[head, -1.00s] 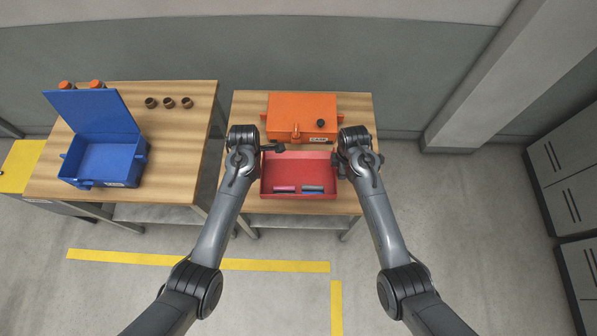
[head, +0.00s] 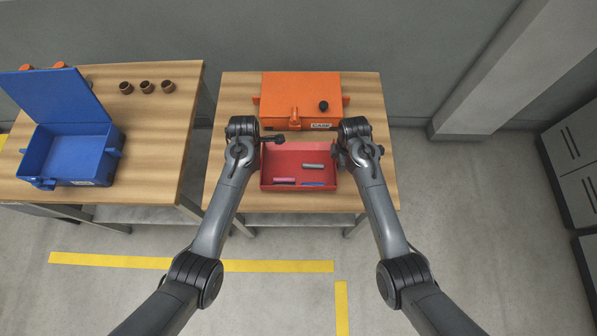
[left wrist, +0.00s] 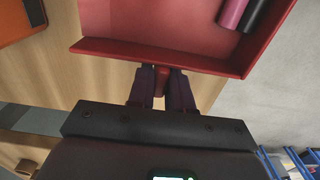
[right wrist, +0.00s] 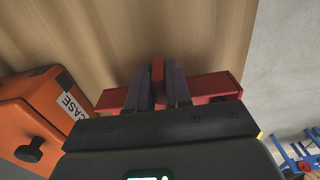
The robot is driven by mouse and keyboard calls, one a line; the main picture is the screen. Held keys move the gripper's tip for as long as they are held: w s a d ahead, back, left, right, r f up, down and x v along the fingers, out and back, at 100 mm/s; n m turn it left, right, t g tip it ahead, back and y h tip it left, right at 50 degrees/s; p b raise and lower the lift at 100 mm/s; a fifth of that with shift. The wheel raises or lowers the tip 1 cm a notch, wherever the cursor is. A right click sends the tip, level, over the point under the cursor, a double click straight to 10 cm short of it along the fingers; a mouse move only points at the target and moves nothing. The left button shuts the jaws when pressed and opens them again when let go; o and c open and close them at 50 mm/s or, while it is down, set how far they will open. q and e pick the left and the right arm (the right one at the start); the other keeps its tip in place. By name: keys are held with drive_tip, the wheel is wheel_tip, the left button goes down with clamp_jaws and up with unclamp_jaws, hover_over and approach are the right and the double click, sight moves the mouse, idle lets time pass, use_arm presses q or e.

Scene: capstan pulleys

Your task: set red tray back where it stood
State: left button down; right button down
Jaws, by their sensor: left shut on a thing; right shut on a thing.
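The red tray (head: 300,184) is over the front part of the right wooden table, between my two grippers. It holds several small sticks, among them a pink one (head: 285,180) and a grey one (head: 313,166). My left gripper (left wrist: 163,78) is shut on a red handle at the tray's left side. My right gripper (right wrist: 158,75) is shut on the red handle at its right side. The tray looks about level; I cannot tell whether its bottom touches the table.
An orange case (head: 300,95) with a black knob stands right behind the tray. The right table (head: 385,185) has bare wood on both sides. On the left table (head: 165,120) are an open blue case (head: 65,155) and several brown cups (head: 146,87).

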sight(259, 172)
use_arm(q)
drive_tip(key=shift+f, duration=0.2)
use_arm(e)
drive_tip(key=shift+f, duration=0.2)
